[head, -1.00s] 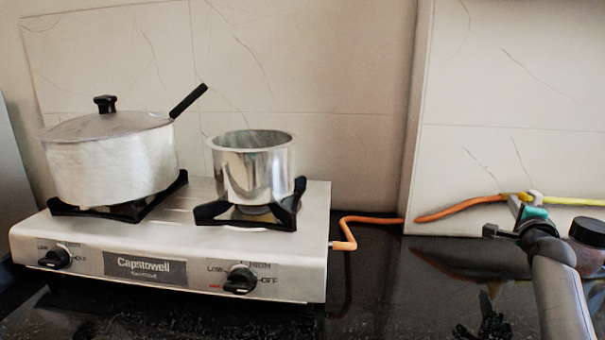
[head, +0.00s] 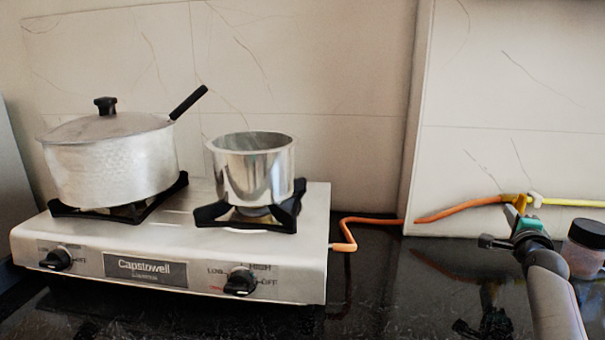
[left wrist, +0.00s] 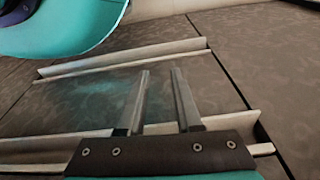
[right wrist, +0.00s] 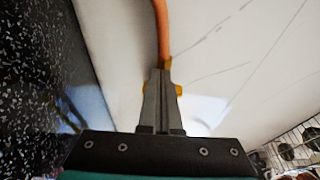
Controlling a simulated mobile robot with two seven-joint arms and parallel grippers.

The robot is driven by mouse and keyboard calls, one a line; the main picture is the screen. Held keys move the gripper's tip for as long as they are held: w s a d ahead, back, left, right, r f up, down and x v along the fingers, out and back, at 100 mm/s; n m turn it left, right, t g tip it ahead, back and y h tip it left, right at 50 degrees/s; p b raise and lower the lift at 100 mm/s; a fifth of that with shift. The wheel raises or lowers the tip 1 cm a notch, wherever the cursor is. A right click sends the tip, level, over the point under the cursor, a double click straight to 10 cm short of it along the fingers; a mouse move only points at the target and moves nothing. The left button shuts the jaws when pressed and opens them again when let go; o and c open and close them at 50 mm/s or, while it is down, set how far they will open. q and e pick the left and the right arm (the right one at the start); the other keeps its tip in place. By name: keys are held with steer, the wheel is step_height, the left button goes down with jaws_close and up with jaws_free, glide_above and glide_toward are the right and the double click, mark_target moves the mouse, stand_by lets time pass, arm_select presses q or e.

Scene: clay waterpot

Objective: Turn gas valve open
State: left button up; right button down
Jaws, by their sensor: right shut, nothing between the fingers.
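The yellow gas valve (head: 521,199) sits on the wall at the right, where the orange hose (head: 460,210) meets the yellow pipe (head: 575,202). My right gripper (head: 517,212) is at the valve, in front of and just below it. In the right wrist view its fingers (right wrist: 162,74) are shut with nothing between them. Yellow valve parts (right wrist: 178,89) show on both sides of the fingers, partly hidden by them; contact cannot be told. My left gripper (left wrist: 159,72) is open and empty in the left wrist view, away from the valve.
A two-burner stove (head: 230,275) stands at the left, holding a lidded pot (head: 110,165) and a smaller steel pot (head: 252,170). A dark-lidded jar (head: 586,250) stands right of my right arm. The black counter (head: 400,290) between stove and arm is clear.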

arm_select(q)
steer(key=shift+w+d+r, duration=0.1)
steer(key=shift+w+r, duration=0.1)
steer(key=shift+r, duration=0.2)
arm_select(e)
steer(key=shift+d+f, duration=0.15)
steer(key=shift+f, duration=0.15)
arm_select(q)
steer(key=shift+r, duration=0.15)
